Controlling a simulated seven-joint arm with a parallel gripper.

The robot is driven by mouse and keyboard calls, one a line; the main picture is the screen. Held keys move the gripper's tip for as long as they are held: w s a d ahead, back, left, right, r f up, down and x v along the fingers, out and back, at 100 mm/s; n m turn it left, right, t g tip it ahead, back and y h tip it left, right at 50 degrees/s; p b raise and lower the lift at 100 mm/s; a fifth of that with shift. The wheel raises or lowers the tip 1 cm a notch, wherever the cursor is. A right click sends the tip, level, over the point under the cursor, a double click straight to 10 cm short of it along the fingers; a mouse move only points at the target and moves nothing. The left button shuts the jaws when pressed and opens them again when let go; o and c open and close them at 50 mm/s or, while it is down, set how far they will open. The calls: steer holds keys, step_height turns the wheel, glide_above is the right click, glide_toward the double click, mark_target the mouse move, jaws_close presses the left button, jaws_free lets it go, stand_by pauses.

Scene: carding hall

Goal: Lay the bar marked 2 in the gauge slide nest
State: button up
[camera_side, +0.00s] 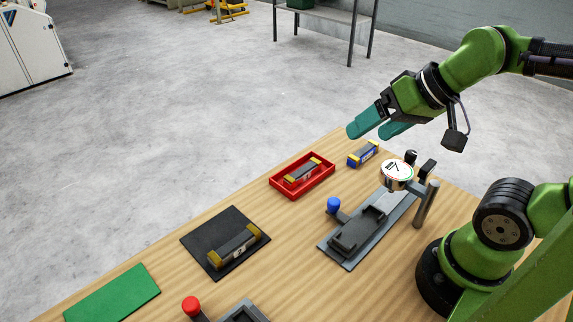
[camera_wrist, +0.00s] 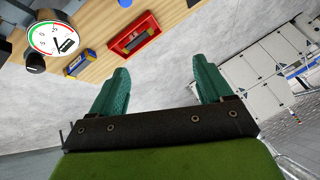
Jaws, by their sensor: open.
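A dark bar with yellow ends (camera_side: 235,246) lies on a black mat (camera_side: 203,239); its small label looks like a 2. Another dark bar with yellow ends (camera_side: 302,173) lies in a red tray (camera_side: 275,186), its mark too small to read. The gauge slide (camera_side: 343,257) is a grey plate with a dark, empty-looking nest (camera_side: 357,231), a blue knob (camera_side: 334,204) and a dial gauge (camera_side: 398,170). My gripper (camera_side: 375,126) is open and empty, raised above the table's far edge, apart from both bars. Its two teal fingers also show in the wrist view (camera_wrist: 162,68).
A green mat (camera_side: 112,293) lies front left. A red knob (camera_side: 191,305) and grey fixture (camera_side: 243,312) are at the front edge of the picture. Bare wood separates them.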

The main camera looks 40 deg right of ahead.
steer(key=shift+c, duration=1.2)
